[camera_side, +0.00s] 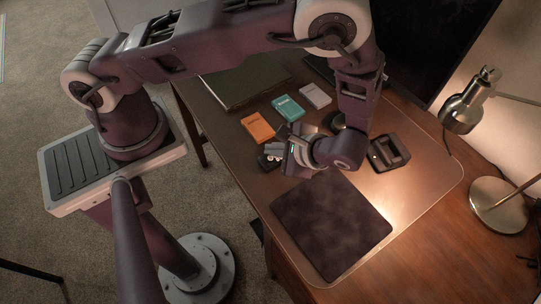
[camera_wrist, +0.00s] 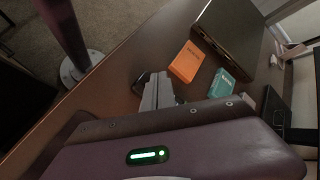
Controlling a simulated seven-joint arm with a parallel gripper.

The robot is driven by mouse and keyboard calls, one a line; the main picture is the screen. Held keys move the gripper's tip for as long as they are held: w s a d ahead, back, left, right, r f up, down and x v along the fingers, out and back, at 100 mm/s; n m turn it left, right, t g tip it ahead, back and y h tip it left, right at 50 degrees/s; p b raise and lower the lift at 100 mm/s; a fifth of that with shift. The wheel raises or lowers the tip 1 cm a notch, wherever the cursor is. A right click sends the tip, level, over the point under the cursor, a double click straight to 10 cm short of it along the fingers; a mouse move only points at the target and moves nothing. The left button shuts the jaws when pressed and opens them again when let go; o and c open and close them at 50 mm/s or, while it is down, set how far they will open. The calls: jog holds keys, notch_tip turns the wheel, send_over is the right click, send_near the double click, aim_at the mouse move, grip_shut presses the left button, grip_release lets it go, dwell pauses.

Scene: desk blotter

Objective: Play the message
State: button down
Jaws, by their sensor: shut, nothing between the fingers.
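My gripper (camera_side: 272,153) is shut and empty, low over the desk left of the dark pad. Its grey fingers also show in the wrist view (camera_wrist: 158,92). A small dark object (camera_side: 267,162) sits right at the fingertips, partly hidden by them. Its dark edge shows beside the fingers in the wrist view (camera_wrist: 141,82). I cannot tell whether the fingers touch it, and no button on it can be made out. A dark device with a raised frame (camera_side: 388,153) stands right of my wrist. I cannot tell which of them holds the message.
Orange (camera_side: 258,127), teal (camera_side: 288,107) and pale (camera_side: 315,95) small boxes lie behind the gripper, near a dark green folder (camera_side: 245,82). The dark pad (camera_side: 330,225) lies in front. A metal lamp (camera_side: 462,108) stands at the right, a black screen (camera_side: 430,40) at the back.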

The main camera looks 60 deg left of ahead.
aim_at(273, 161)
jog(key=shift+f, duration=0.1)
dwell(0.4)
jog(key=shift+f, duration=0.3)
jog(key=shift+f, duration=0.35)
dwell(0.4)
dwell(0.4)
jog(key=shift+r, duration=0.8)
jog(key=shift+r, duration=2.5)
jog(key=c, duration=2.2)
grip_release()
